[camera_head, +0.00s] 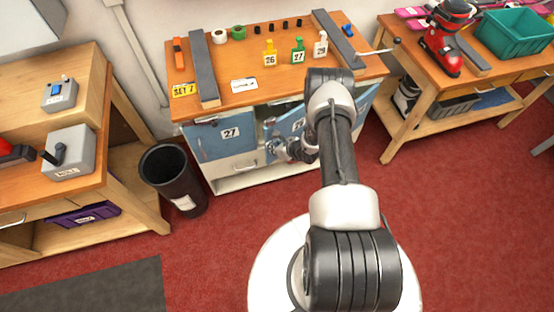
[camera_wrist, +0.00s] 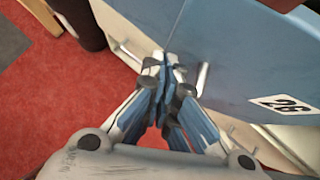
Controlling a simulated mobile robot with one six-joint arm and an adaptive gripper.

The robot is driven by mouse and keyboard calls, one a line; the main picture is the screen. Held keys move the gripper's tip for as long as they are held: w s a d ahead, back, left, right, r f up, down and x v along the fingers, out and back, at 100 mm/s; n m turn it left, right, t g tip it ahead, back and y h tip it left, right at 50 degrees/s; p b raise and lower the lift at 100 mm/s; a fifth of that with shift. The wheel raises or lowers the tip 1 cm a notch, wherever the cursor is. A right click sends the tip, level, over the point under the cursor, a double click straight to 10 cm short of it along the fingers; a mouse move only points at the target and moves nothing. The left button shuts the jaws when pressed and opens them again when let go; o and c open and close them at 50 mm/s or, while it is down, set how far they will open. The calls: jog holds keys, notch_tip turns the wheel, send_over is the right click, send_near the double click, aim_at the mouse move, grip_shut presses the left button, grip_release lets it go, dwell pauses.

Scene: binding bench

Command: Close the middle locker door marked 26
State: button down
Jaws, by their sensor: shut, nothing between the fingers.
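The middle locker door (camera_head: 287,123) is a blue panel in the bench front, to the right of the door marked 27. In the head view it stands slightly out at an angle, with a dark gap beside it, and my arm hides part of it. In the wrist view the blue door (camera_wrist: 235,60) carries a white 26 label (camera_wrist: 284,104) and a pale bar handle (camera_wrist: 203,78). My gripper (camera_wrist: 165,68) is shut and empty, its fingertips close to the door's lower edge beside the handle. Contact cannot be told. The gripper (camera_head: 279,149) is small in the head view.
The left door marked 27 (camera_head: 218,140) is flush with the front. Another blue door (camera_head: 366,102) stands out at the right, behind my arm. A black bin (camera_head: 172,178) stands left of the bench. Red floor (camera_head: 235,220) in front is clear.

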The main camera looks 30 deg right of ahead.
aim_at(269, 138)
jog(key=w+b, duration=0.1)
jog(key=w, duration=0.1)
jog(key=w+b, duration=0.2)
jog(key=w, duration=0.1)
jog(key=shift+w+a+f, duration=0.25)
jog(key=shift+w+f, duration=0.05)
jog(key=shift+w+a+r+b, duration=0.1)
jog(key=shift+w+r+b, duration=0.25)
jog(key=shift+w, duration=0.3)
